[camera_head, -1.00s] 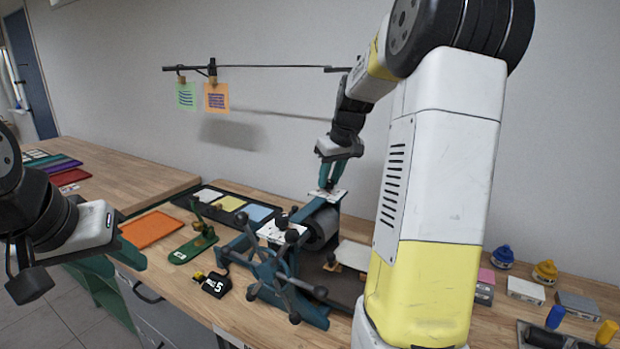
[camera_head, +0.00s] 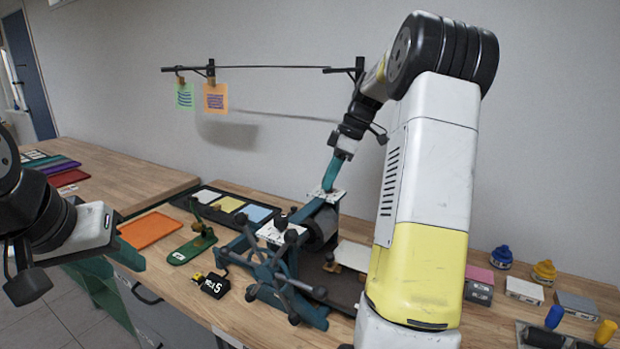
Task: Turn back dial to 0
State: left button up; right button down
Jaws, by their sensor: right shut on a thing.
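The printing press (camera_head: 268,268) stands on the bench with a dark spoked wheel (camera_head: 285,277) at its front. It has a white top plate at the front (camera_head: 272,235) and another at the back (camera_head: 318,193). My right gripper (camera_head: 328,185) reaches down from above onto the back plate. Its teal fingers are shut on the back dial, which they hide. The dial's pointer and numbers are too small to read. A small black knob (camera_head: 292,212) shows near the front plate. My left gripper (camera_head: 125,275) is at the left edge, fingers apart and empty, away from the press.
A black tray with coloured pads (camera_head: 240,217), an orange sheet (camera_head: 150,231), a green hand tool (camera_head: 190,250) and a small black tagged item (camera_head: 214,286) lie left of the press. Ink jars (camera_head: 502,257) and boxes stand right. My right arm hides part of the bench.

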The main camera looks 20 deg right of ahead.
jog(key=shift+d+n+g, duration=0.1)
jog(key=shift+n+g, duration=0.6)
jog(key=shift+n, duration=1.3)
jog(key=c, duration=1.1)
grip_release()
jog(key=shift+w, duration=0.1)
jog(key=shift+c, duration=0.2)
jog(key=v, duration=0.7)
jog(key=shift+d+r, duration=0.25)
jog(key=shift+r, duration=0.05)
